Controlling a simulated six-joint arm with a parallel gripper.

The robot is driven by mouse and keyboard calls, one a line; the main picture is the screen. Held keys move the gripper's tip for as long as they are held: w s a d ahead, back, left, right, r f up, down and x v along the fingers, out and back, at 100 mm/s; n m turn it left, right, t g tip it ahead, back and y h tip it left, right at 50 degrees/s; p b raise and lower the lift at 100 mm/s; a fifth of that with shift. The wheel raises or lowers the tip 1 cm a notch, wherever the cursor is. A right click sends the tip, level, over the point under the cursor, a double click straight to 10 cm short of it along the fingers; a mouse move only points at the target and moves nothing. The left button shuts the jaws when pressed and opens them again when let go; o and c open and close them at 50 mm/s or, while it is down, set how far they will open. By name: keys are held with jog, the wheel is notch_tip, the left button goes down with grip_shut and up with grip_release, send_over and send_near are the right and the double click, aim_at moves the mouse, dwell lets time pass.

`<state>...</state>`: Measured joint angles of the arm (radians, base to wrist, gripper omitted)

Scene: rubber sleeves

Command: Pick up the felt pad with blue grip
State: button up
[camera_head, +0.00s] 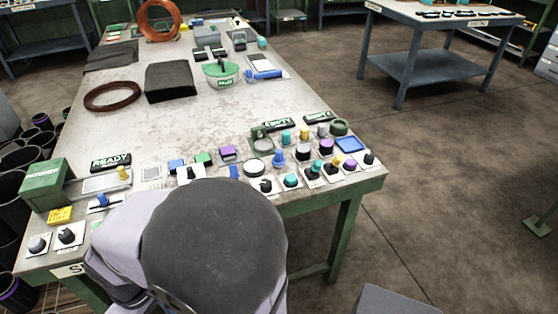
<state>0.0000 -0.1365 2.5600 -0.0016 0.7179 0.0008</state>
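Several small pieces with blue parts stand on the workbench (190,125), and I cannot tell for sure which is the felt pad with blue grip. A blue knob (278,157) stands among the knobs at the right front. A low blue piece (102,200) lies on a pale plate at the left front. A small blue block (235,172) stands near the front middle, partly close behind my arm. My arm covers the bench's front middle. My gripper's fingers do not show.
A copper coil (160,20) stands at the back. A green box (45,185) stands at the left front. Knobs crowd the front edge. The bench middle is mostly clear.

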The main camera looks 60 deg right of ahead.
aim_at(277, 152)
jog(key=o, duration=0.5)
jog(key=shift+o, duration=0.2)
